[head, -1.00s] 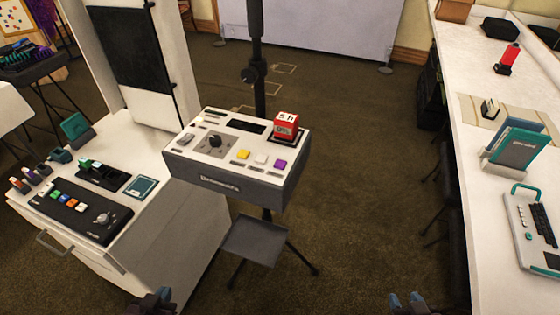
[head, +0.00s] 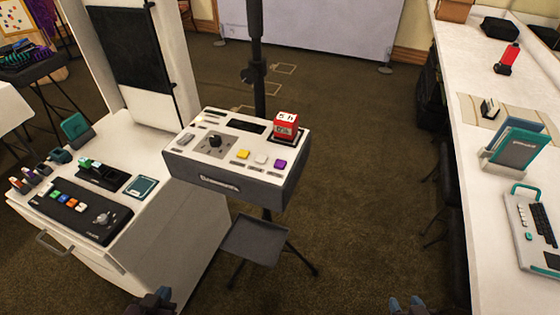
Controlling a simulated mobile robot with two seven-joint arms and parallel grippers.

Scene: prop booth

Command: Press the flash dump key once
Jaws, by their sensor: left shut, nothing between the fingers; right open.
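A white-topped control box (head: 236,187) with a dark grey front stands on a black stand in the middle of the head view. Its top carries a black knob (head: 215,141), a yellow key (head: 243,154), a white key (head: 261,159) and a purple key (head: 280,163). The key labels are too small to read, so I cannot tell which is the flash dump key. My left gripper (head: 160,296) is shut and empty at the bottom edge, below and left of the box. My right gripper (head: 408,303) is open at the bottom edge, below and right of it. Both are well apart from the box.
A red block (head: 286,125) sits on the box's back right corner. A grey tray (head: 254,240) hangs below the box. A white cabinet (head: 190,235) with a dark key panel (head: 70,212) is at left. A long white counter (head: 480,200) runs along the right. Floor between is clear.

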